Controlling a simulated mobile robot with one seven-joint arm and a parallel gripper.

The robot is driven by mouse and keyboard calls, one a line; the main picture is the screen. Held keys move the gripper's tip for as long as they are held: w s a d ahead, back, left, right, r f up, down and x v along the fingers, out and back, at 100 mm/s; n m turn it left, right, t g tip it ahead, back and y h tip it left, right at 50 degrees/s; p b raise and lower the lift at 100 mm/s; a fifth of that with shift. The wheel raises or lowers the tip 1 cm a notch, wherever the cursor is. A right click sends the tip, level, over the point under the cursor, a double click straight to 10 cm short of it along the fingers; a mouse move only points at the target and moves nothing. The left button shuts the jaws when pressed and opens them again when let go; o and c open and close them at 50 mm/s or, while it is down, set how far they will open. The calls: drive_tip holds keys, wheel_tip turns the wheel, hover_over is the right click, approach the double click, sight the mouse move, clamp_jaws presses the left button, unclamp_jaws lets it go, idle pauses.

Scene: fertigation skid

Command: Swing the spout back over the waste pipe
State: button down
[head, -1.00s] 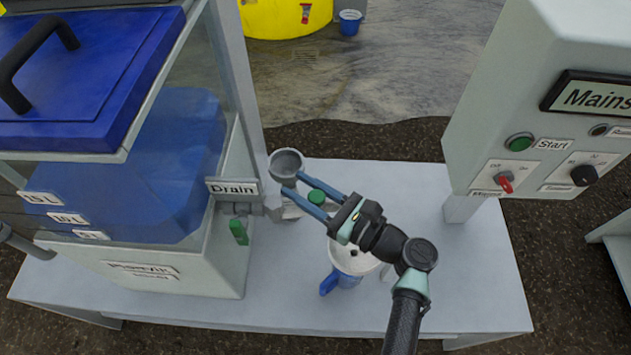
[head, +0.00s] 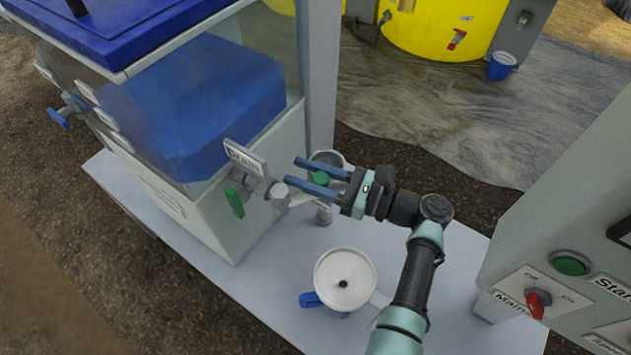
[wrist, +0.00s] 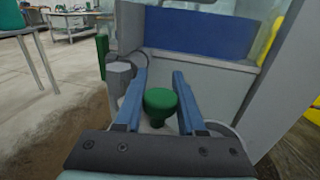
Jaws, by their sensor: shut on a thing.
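My gripper (head: 294,171) is shut on a green knob (head: 320,178), with one blue finger on each side; the wrist view shows the knob (wrist: 160,100) between the fingers. The knob sits beside the grey hexagonal fitting (head: 280,192) of the Drain outlet. The spout itself is mostly hidden by my fingers and the knob. A round grey open cup, apparently the waste pipe's mouth (head: 327,157), shows just behind my fingers. Whether the spout's end lies over it cannot be told.
A white round vessel (head: 345,280) with a blue handle stands on the bench below the gripper. The Drain valve has a green lever (head: 234,203). The blue-filled tank (head: 200,110) stands left, a grey post behind, and the control box (head: 570,270) right.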

drive_tip(key=shift+w+a+n+g+b, duration=0.2)
drive_tip(key=shift+n+g+b, duration=0.2)
drive_tip(key=shift+g, duration=0.2)
drive_tip(key=c, duration=0.8)
unclamp_jaws()
drive_tip(key=v, duration=0.7)
drive_tip(key=shift+d+b, duration=0.25)
drive_tip(key=shift+b, duration=0.15)
drive_tip(key=shift+f, duration=0.15)
